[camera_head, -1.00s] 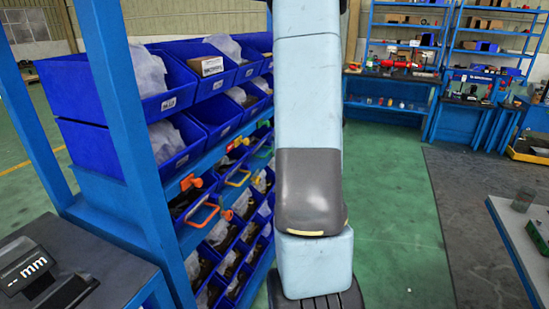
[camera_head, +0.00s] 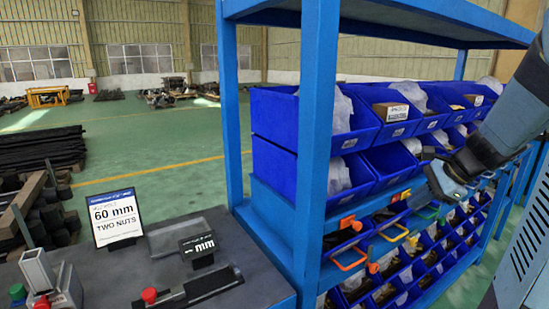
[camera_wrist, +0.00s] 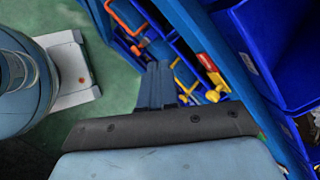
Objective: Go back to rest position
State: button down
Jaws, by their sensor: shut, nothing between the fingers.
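My arm comes in from the right edge of the head view, bent, in front of the blue shelf rack. In the wrist view my gripper (camera_wrist: 158,85) points toward the blue bins, with its two dark fingers together and nothing between them. The head view does not show the fingers clearly. Whether the fingers touch the rack cannot be told.
A blue rack (camera_head: 316,110) holds several blue bins (camera_head: 275,118), with orange and yellow handles below. A dark workbench (camera_head: 240,255) at lower left carries a 60 mm sign (camera_head: 115,215) and a red button (camera_head: 149,296). Green floor (camera_head: 150,155) lies open behind.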

jog(key=s+a+r+n+h, duration=0.2)
jog(key=s+a+r+n, duration=0.1)
jog(key=s+a+n, duration=0.3)
jog(key=s+a+r+n+h, duration=0.3)
jog(key=s+a+n, duration=0.3)
jog(key=s+n, duration=0.4)
jog(key=shift+s+r+n+t, duration=0.35)
jog(key=shift+r+n, duration=0.3)
jog(key=shift+n, duration=0.25)
jog(key=c, duration=1.8)
grip_release()
